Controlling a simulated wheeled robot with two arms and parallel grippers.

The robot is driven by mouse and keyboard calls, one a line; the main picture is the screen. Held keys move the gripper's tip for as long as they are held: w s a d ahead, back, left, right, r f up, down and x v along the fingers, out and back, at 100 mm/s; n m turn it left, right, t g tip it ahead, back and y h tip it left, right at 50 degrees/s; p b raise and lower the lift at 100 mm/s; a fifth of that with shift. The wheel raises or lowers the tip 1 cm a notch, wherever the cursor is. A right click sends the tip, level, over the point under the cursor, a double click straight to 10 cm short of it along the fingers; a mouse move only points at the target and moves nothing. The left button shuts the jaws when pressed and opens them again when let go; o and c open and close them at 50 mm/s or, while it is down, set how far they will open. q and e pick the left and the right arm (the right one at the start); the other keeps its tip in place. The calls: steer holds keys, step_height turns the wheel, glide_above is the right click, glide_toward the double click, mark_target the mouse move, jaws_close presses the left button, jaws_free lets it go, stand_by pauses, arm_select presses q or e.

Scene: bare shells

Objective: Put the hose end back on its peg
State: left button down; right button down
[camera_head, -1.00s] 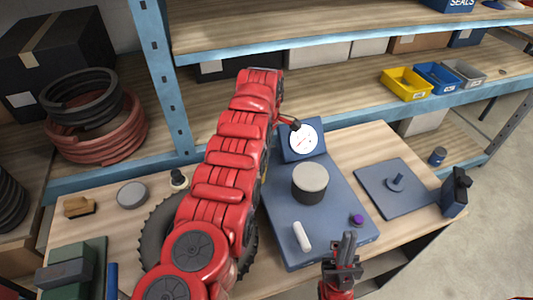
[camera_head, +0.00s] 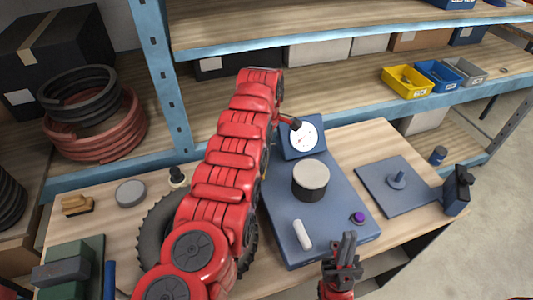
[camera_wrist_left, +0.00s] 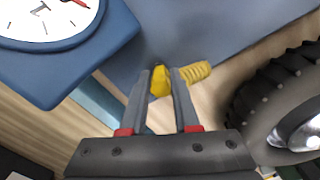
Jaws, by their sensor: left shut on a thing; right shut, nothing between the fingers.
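In the left wrist view my left gripper (camera_wrist_left: 160,92) is shut on a yellow hose end (camera_wrist_left: 160,80). A yellow coiled hose (camera_wrist_left: 196,73) runs off to its right. In the head view my red left arm hides this gripper and the hose end. My right gripper (camera_head: 345,248) is shut and empty, in front of the blue inflator base (camera_head: 335,230). The base carries a white-faced gauge (camera_head: 303,136), a dark cylinder with a grey top (camera_head: 311,181), a pale slanted rod (camera_head: 302,234) and a purple knob (camera_head: 358,217). A dark plate with an upright peg (camera_head: 398,179) lies to the right. I cannot tell which peg is the hose's.
A black tyre (camera_head: 157,228) is partly behind my left arm and also shows in the left wrist view (camera_wrist_left: 285,105). A dark upright block (camera_head: 457,190) stands at the bench's right edge. Blue-framed shelves (camera_head: 350,95) rise behind. A grey disc (camera_head: 131,193) lies at left.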

arm_select(q)
jaws_free()
stand_by(0.7)
steer(key=shift+r, duration=0.15)
stand_by(0.4)
steer(key=shift+r, duration=1.4)
steer(key=shift+r+p, duration=0.3)
steer(key=shift+r, duration=1.15)
steer(key=shift+r+p, duration=1.3)
steer(key=shift+r, duration=0.75)
